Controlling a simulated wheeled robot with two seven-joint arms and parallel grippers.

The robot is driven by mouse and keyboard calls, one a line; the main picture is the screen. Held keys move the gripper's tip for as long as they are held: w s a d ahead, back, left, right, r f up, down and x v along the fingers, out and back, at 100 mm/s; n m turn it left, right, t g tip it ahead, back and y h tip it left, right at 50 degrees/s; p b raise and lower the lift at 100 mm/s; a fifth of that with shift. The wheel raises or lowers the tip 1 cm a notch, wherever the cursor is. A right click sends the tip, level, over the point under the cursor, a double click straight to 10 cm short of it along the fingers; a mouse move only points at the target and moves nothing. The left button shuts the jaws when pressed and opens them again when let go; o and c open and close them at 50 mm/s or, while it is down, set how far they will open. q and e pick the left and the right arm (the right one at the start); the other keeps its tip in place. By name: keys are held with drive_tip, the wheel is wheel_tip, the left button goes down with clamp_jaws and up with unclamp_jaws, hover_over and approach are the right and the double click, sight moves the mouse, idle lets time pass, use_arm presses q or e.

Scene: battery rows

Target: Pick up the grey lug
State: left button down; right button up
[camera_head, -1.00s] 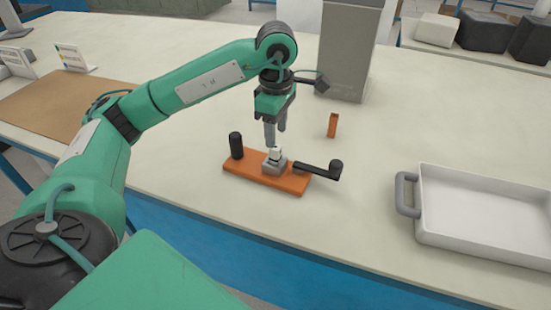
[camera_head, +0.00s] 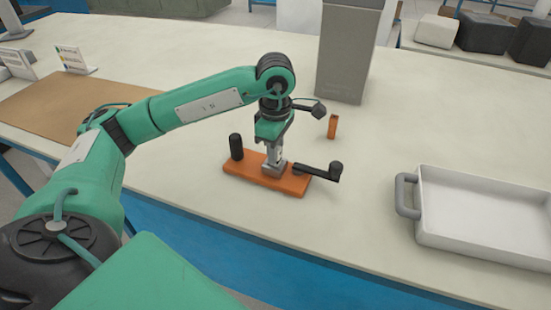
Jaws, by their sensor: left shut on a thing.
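The grey lug (camera_head: 272,171) stands on an orange base plate (camera_head: 246,174) in the middle of the table. My left gripper (camera_head: 274,162) points down from above and is shut on the lug's upper part. The fingers hide the top of the lug. The lug's lower part appears to be still at the plate; I cannot tell whether a gap lies under it. The right gripper is not in view.
The plate bears a black post (camera_head: 236,146) and a black crank handle (camera_head: 323,172). An orange-brown block (camera_head: 332,127) stands behind. A white tray (camera_head: 480,248) lies right, a grey box (camera_head: 342,60) behind, a brown mat (camera_head: 50,112) left. Table between plate and tray is clear.

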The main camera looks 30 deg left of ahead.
use_arm(q)
drive_tip(key=shift+r, duration=0.15)
wheel_tip(320, 180, up, 9)
drive_tip(key=shift+r+p, duration=0.15)
drive_tip(key=shift+p, duration=0.3)
wheel_tip(320, 180, up, 10)
drive_tip(key=p, duration=0.2)
drive_tip(key=shift+r+p, duration=0.25)
drive_tip(key=shift+p, duration=0.15)
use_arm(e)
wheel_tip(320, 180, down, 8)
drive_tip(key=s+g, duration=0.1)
